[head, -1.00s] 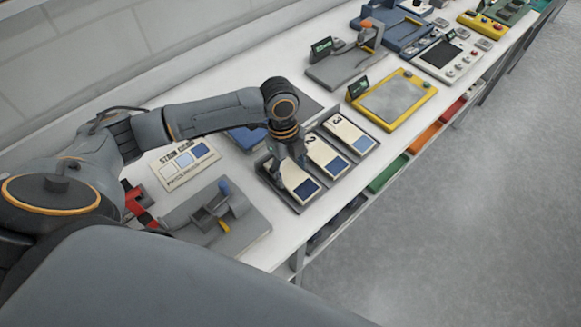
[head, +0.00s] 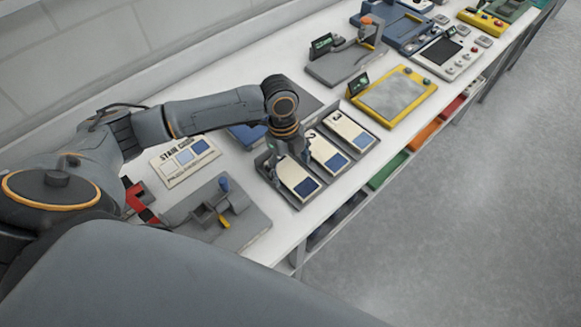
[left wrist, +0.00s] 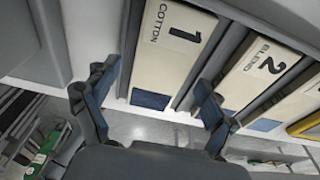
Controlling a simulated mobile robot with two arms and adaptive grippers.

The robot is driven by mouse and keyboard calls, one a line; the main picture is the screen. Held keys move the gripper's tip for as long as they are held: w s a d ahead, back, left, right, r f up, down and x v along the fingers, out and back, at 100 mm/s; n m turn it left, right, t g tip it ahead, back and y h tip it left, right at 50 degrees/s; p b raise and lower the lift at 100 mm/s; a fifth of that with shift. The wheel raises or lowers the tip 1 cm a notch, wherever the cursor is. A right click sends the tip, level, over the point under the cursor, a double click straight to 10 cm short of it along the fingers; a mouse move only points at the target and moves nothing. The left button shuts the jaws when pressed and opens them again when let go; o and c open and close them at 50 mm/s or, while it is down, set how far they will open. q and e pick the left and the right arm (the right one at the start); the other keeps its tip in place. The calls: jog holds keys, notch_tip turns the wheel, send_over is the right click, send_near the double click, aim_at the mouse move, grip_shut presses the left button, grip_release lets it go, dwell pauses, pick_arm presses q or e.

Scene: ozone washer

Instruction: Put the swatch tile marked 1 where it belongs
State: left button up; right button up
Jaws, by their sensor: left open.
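The cream tile marked 1 (head: 297,180) lies in the nearest slot of a dark rack (head: 320,201); it has a blue patch at its front end. In the left wrist view the tile (left wrist: 172,48) reads "1 COTTON". My left gripper (head: 288,166) is over the back part of this tile, pointing down. In the left wrist view its open fingers (left wrist: 155,82) stand apart on either side of the tile's width. Whether they touch it I cannot tell. The gripper hides the tile's number in the head view. My right gripper is not in view.
Tiles 2 (head: 327,155) and 3 (head: 350,132) lie beside it in the rack. A stain card (head: 185,161) and a grey fixture (head: 217,212) with a blue knob are to the left. A yellow-framed panel (head: 393,96) and a grey clamp device (head: 340,65) stand farther back.

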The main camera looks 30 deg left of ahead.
aim_at(286, 168)
pick_arm(q)
notch_tip(286, 168, up, 12)
jog(key=a+b, duration=0.1)
jog(key=b, duration=0.1)
jog(key=shift+w+a+f, duration=0.2)
jog(key=shift+w+a, duration=0.1)
jog(key=shift+a, duration=0.05)
